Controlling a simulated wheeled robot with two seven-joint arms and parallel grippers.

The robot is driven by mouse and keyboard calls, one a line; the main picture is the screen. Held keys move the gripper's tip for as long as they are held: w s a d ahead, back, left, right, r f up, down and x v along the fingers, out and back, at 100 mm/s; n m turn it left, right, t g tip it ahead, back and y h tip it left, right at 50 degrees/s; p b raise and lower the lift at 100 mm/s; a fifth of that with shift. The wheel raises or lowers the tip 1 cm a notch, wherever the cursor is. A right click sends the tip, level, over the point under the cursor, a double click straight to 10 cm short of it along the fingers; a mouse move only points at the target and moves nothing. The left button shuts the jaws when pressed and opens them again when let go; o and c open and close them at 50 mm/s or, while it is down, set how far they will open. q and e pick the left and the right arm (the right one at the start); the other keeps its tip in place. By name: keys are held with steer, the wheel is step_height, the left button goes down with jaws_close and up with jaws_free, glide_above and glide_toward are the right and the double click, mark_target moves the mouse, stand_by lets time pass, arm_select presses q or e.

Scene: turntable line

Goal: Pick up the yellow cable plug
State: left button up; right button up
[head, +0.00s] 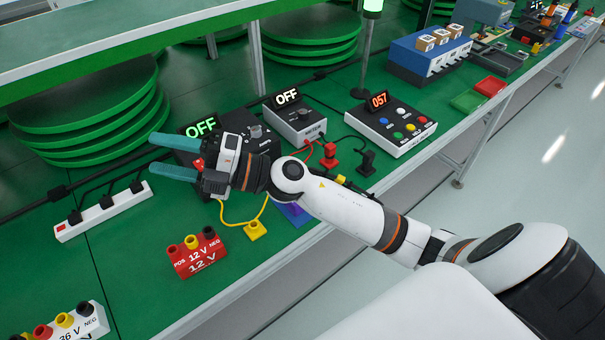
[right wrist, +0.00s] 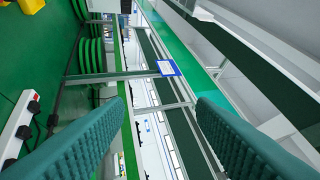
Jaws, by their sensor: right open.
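A yellow cable plug (head: 254,230) lies on the green bench, at the end of a yellow cable, behind and right of the red 12 V block (head: 197,255). Another yellow piece (head: 341,178) shows partly behind my right arm. My right gripper (head: 154,155) is open and empty, pointing left above the bench, up and left of the plug and apart from it. Its two teal fingers stand wide apart in the right wrist view (right wrist: 162,105). A yellow piece (right wrist: 22,5) is cut off at that view's top left; I cannot tell which. My left gripper is not in view.
Boxes with OFF displays (head: 296,122) stand behind my right gripper and arm. A white power strip (head: 103,211) is at left. Bare bench lies left of the 12 V block.

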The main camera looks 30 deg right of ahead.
steer(key=d+f+n+g+h, duration=0.4)
steer(key=f+n+g+h, duration=0.3)
steer(key=f+n+g, duration=0.3)
steer(key=w+d+m+g+h, duration=0.25)
steer(key=d+h, duration=0.85)
steer(key=d, duration=1.1)
steer(key=shift+t, duration=0.45)
steer(key=f, duration=0.3)
steer(key=f+p, duration=0.1)
steer(key=f, duration=0.2)
steer(key=shift+w+d+f, duration=0.15)
steer(key=shift+d+f, duration=0.05)
steer(key=shift+w+d+f+p, duration=0.1)
steer(key=shift+f+p, duration=0.15)
steer(key=shift+f, duration=0.7)
steer(key=shift+s+d+f+p, duration=0.1)
steer(key=shift+f+p, duration=0.2)
steer(key=shift+f, duration=0.65)
steer(key=shift+w+d+f+p, duration=0.1)
steer(key=shift+f+p, duration=0.15)
steer(key=shift+f, duration=0.7)
steer(key=c, duration=1)
steer(key=shift+o, duration=0.2)
step_height(320, 180, up, 10)
steer(key=shift+r+b, duration=0.1)
steer(key=shift+b, duration=0.7)
